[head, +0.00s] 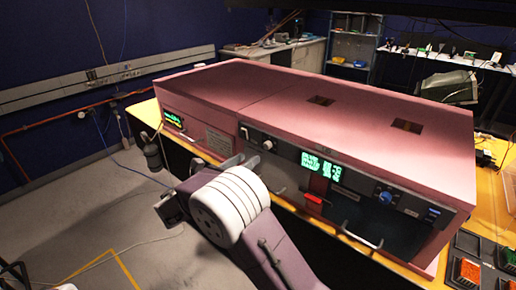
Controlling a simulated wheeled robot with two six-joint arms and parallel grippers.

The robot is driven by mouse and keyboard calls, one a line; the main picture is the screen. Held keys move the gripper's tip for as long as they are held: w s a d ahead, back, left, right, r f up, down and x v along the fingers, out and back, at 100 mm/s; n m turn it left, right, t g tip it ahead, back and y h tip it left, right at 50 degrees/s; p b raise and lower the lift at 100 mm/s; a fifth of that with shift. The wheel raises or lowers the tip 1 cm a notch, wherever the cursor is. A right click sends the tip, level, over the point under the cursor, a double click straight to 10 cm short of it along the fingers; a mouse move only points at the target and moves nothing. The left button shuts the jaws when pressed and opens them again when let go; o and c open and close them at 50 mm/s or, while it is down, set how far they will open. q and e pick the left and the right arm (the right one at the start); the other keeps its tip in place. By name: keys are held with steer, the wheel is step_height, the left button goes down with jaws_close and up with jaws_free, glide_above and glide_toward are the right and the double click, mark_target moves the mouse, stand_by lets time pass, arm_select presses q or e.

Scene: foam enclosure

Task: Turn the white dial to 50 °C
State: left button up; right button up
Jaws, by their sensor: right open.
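The pink enclosure (375,120) stands on a yellow-topped bench, its dark front panel facing me. A small pale round knob, which looks like the white dial (268,145), sits at the upper left of that panel. Its pointer and scale are too small to read. My right gripper (242,162) is open in front of the panel's left end, just below and left of the dial. I see no contact with the dial, but the depth between them is hard to judge. My right wrist hides part of the lower panel. My left gripper is not in view.
A green display (320,164), unreadable here, is right of the dial, with a red part (313,198) below it. A blue knob (385,198) and a metal handle (361,237) are farther right. Trays of small parts (468,268) lie at the lower right. Open floor is at left.

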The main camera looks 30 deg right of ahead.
mark_target(265, 147)
steer(key=p+x, duration=0.1)
steer(key=x, duration=0.7)
steer(key=shift+w+d, duration=0.1)
steer(key=shift+d, duration=0.05)
jaws_close()
